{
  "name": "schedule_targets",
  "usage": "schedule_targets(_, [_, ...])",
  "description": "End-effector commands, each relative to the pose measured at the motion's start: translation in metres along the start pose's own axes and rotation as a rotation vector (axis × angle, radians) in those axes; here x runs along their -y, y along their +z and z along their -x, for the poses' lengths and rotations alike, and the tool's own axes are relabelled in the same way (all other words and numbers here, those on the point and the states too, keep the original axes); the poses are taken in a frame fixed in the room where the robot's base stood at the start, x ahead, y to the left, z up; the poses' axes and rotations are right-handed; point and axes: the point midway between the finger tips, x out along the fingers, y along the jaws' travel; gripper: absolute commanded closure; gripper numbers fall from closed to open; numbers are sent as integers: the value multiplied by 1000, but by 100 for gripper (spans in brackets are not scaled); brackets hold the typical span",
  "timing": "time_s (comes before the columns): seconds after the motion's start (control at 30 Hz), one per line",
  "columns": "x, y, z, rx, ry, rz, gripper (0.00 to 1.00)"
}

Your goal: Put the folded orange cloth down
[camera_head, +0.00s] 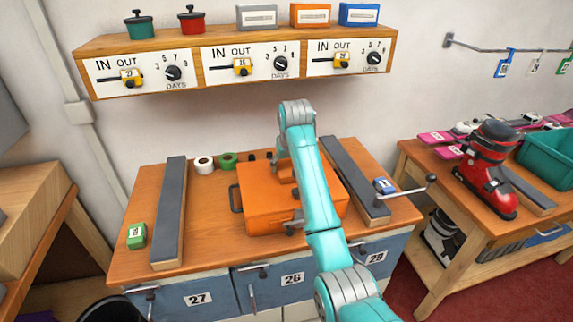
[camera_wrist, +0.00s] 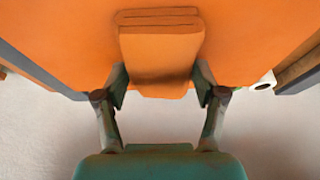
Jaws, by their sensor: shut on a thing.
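The folded orange cloth (camera_wrist: 160,48) is a thick layered block held between the two fingers of my gripper (camera_wrist: 161,78) in the wrist view. My gripper is shut on its sides. Behind the cloth is the broad orange top of a case (camera_wrist: 65,40). In the head view the orange case (camera_head: 262,210) lies on the bench, and a small part of the cloth (camera_head: 286,168) shows over its far part, left of my arm. My arm hides much of the gripper and part of the case. I cannot tell whether the cloth touches the case top.
Dark rails (camera_head: 169,210) and (camera_head: 352,177) flank the case on the wooden bench top (camera_head: 208,205). White tape (camera_head: 204,164) and green tape (camera_head: 228,160) lie at the back. A green block (camera_head: 136,235) stands at left. A dial shelf (camera_head: 238,70) hangs above. Bare bench shows left of the case.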

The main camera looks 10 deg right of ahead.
Motion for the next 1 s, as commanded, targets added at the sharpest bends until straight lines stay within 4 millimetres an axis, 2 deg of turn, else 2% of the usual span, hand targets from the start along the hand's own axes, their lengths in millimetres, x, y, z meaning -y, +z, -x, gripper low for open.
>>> schedule_targets(0.03, [0, 1, -2, 1, 0, 0, 61])
schedule_targets(0.07, [0, 1, -2, 1, 0, 0, 25])
schedule_targets(0.13, [0, 1, -1, 1, 0, 0, 8])
schedule_targets(0.17, [0, 1, -1, 1, 0, 0, 5])
schedule_targets(1.0, [0, 1, -1, 1, 0, 0, 5])
